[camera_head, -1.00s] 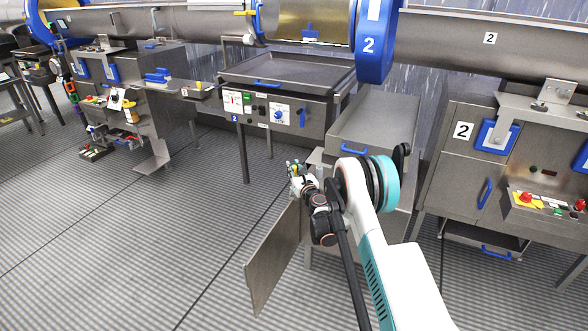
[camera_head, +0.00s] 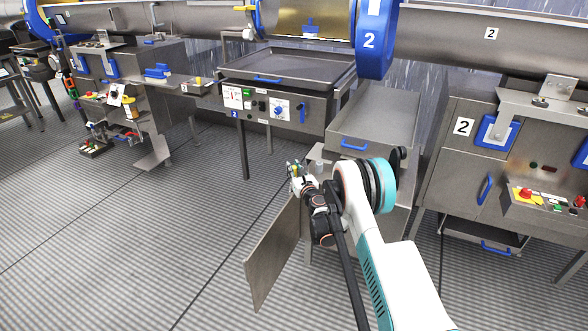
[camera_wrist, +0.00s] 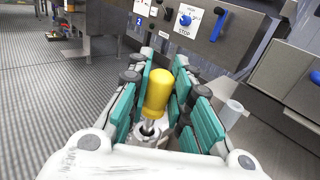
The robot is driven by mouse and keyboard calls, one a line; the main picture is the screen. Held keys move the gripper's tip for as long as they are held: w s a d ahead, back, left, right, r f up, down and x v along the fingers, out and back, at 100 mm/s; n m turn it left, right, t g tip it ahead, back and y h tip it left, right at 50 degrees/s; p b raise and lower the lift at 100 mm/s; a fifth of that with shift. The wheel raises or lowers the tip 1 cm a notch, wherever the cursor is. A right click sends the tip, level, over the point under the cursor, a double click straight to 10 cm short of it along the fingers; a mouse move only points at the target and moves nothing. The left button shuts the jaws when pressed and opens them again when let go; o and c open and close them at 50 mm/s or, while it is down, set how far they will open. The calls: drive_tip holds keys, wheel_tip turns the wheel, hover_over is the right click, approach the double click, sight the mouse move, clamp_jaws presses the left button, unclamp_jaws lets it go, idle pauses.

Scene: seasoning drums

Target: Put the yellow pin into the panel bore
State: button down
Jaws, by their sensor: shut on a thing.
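The yellow pin (camera_wrist: 157,92) has a rounded yellow handle and a metal lower part. In the wrist view it stands between the teal pads of my gripper (camera_wrist: 165,68), which is shut on it. I cannot make out the bore.
An open metal door (camera_head: 272,255) hangs just below my gripper. A pale cylinder (camera_wrist: 232,112) stands close to the right of my fingers. A lower tray with a blue handle (camera_head: 353,146) is behind my arm.

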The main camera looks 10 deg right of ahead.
drive_tip(key=shift+f, duration=1.55)
drive_tip(key=c, duration=1.4)
unclamp_jaws()
drive_tip(key=shift+o, duration=0.2)
drive_tip(key=shift+s, duration=0.1)
drive_tip(key=s+d, duration=0.1)
drive_tip(key=s, duration=0.6)
drive_tip(key=shift+s, duration=0.15)
drive_tip(key=shift+d, duration=0.1)
